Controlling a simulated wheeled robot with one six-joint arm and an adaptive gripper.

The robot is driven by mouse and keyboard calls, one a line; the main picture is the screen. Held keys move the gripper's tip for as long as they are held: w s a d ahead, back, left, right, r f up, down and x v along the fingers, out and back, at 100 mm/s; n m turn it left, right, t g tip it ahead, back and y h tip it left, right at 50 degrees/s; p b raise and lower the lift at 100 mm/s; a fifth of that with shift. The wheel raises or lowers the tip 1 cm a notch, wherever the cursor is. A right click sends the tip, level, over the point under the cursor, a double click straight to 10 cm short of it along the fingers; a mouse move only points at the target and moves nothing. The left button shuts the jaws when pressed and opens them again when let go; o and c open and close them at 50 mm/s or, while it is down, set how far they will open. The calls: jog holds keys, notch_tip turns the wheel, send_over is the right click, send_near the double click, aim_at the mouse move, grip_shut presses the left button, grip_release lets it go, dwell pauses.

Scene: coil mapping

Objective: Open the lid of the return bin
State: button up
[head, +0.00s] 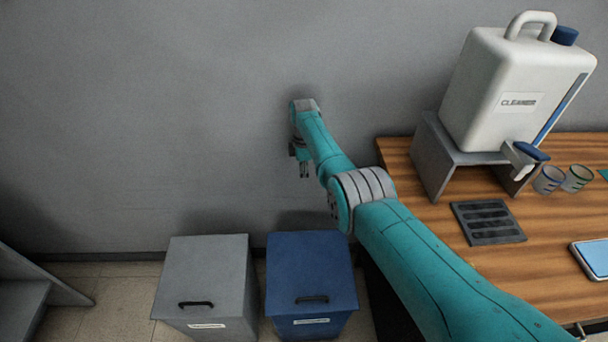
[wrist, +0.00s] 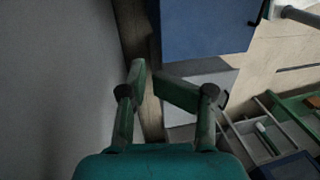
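Two lidded bins stand on the floor by the wall: a grey bin (head: 205,272) and a blue bin (head: 310,270). Both lids look closed. Each has a dark handle near its front edge: the grey bin's handle (head: 196,304) and the blue bin's handle (head: 312,299). Their front labels are too small to read, so I cannot tell which is the return bin. My gripper (head: 304,176) points down near the wall, above and behind the blue bin, apart from both bins. In the wrist view its fingers (wrist: 150,76) are apart with nothing between them. The blue lid (wrist: 205,25) shows beyond them.
A wooden table (head: 400,157) at right carries a cleaner jug (head: 510,90) on a grey stand (head: 433,150), cups (head: 549,180), a drip grate (head: 488,223) and a blue-screened device (head: 594,257). A grey shelf unit (head: 25,300) is at far left. Floor lies clear between it and the bins.

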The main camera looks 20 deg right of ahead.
jog(key=shift+r, duration=0.1)
notch_tip(320, 180, up, 7)
jog(key=w, duration=0.1)
jog(key=shift+w+d, duration=0.25)
dwell(0.4)
dwell(0.3)
